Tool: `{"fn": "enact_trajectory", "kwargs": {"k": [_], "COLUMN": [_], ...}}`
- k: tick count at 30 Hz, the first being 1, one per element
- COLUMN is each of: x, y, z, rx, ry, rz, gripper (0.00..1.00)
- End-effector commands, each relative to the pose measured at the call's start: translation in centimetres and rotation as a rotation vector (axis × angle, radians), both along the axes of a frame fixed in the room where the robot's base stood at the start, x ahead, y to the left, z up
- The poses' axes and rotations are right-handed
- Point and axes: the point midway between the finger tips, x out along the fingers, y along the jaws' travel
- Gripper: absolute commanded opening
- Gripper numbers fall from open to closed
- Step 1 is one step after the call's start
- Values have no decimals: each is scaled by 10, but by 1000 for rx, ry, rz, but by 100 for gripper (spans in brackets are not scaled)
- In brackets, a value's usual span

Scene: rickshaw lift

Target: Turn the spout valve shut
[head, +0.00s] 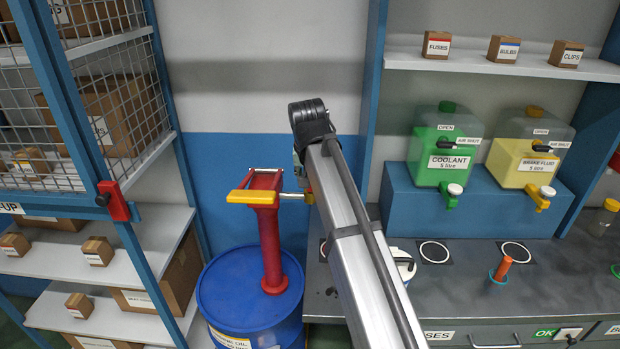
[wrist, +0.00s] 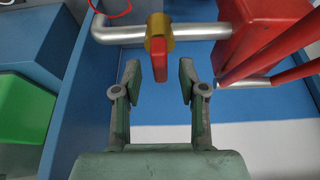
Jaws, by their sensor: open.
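The spout valve is a brass body (wrist: 159,28) with a red lever (wrist: 158,62) on the steel spout pipe (wrist: 120,32) in the wrist view. The lever points toward my gripper (wrist: 160,80), across the line of the pipe. My gripper is open, with one finger on each side of the lever's tip and a gap to each. In the head view, the pipe (head: 290,196) runs right from the red pump (head: 270,240) on a blue drum (head: 248,300). A bit of yellow shows at the pipe's end; my arm hides the gripper and most of the valve there.
A grey bench (head: 480,270) stands right of the drum, with a green coolant container (head: 440,160) and a yellow brake fluid container (head: 520,165) on a blue stand. A caged shelf with boxes (head: 115,115) stands left. Red pump parts (wrist: 265,60) are close right of my gripper.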

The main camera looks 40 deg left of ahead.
Motion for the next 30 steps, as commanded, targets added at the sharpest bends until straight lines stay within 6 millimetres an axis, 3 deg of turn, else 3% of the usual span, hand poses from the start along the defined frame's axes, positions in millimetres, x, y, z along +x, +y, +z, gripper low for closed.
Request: {"fn": "enact_trajectory", "kwargs": {"k": [16, 22, 30], "x": [-30, -35, -36], "y": [-20, -23, -24], "z": [88, 101, 103], "rx": [1, 0, 0], "ry": [-1, 0, 1], "rz": [0, 0, -1], "gripper": [42, 42, 42]}}
